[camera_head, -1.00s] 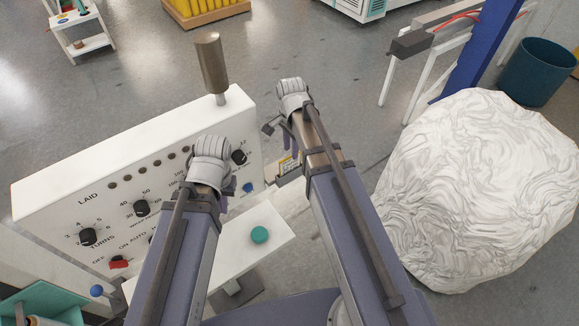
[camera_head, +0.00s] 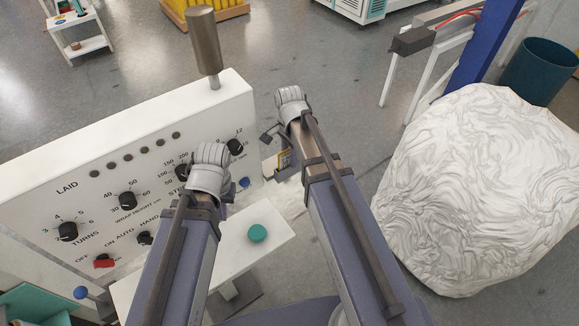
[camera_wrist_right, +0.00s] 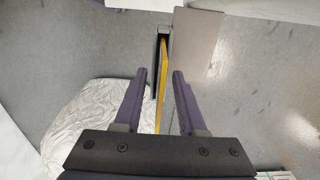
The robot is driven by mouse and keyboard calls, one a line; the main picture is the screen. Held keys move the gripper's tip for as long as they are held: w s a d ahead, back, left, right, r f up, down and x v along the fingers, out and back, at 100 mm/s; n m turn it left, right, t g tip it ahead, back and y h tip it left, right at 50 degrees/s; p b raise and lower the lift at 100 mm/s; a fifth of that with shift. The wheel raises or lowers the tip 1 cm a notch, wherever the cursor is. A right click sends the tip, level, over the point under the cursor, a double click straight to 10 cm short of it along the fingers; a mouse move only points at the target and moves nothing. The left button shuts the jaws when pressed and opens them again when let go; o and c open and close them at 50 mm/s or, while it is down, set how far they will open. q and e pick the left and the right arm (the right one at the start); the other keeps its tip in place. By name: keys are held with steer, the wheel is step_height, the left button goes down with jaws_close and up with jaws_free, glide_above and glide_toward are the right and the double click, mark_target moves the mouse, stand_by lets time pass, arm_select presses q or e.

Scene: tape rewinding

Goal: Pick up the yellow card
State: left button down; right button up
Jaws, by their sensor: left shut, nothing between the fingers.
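The yellow card (camera_head: 284,159) is a small upright card in a holder beside the white control panel in the head view, just below my right gripper (camera_head: 284,136). In the right wrist view the card (camera_wrist_right: 162,82) shows edge-on as a thin yellow strip beside a dark strip of the holder (camera_wrist_right: 161,45). My right gripper (camera_wrist_right: 160,73) is open, with its two purple fingers apart on either side of the strip. I cannot tell how deep the card lies between them. My left gripper (camera_head: 223,190) is shut and empty in front of the panel, its fingertips mostly hidden by its wrist.
The white control panel (camera_head: 150,128) with knobs and an upright metal handle (camera_head: 205,45) stands at left. A green button (camera_head: 257,233) is on its ledge. A crumpled white bag (camera_head: 475,190) fills the right. A blue bin (camera_head: 540,68) stands behind it.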

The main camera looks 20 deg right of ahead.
jaws_close()
stand_by(0.3)
stand_by(0.4)
